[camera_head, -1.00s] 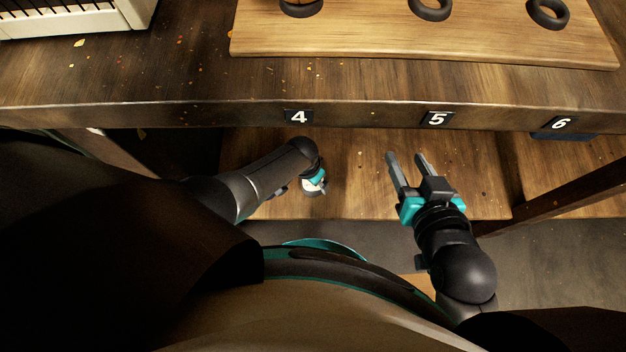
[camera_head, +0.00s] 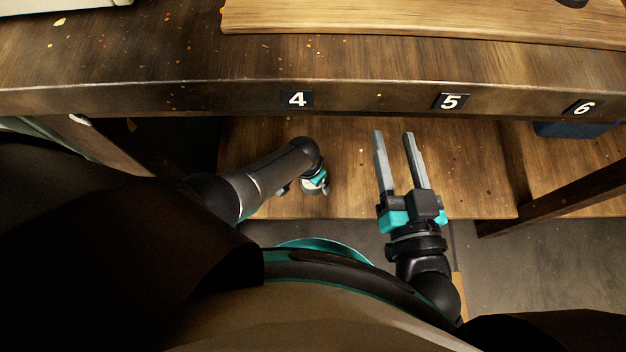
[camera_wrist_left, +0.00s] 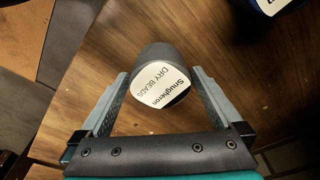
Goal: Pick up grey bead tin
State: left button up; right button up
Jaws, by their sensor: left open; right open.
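The grey bead tin (camera_wrist_left: 167,76) has a white label with "DRY BEADS" printed on its end. In the left wrist view it is between the two fingers of my left gripper (camera_wrist_left: 159,84), which is open around it. Whether either finger touches the tin is unclear. My right gripper (camera_head: 393,134) is open and empty, over the lower shelf to the right, fingers pointing away from me.
The upper tabletop (camera_head: 180,60) has an edge with number plates 4 (camera_head: 297,99), 5 (camera_head: 451,101) and 6 (camera_head: 583,107) and overhangs the lower shelf (camera_head: 350,190). A dark blue container (camera_head: 575,130) is at the right. A wooden board (camera_head: 420,22) lies on top.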

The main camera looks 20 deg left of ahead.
pick_arm(q)
jog(key=c, duration=1.3)
jog(key=shift+r, duration=0.1)
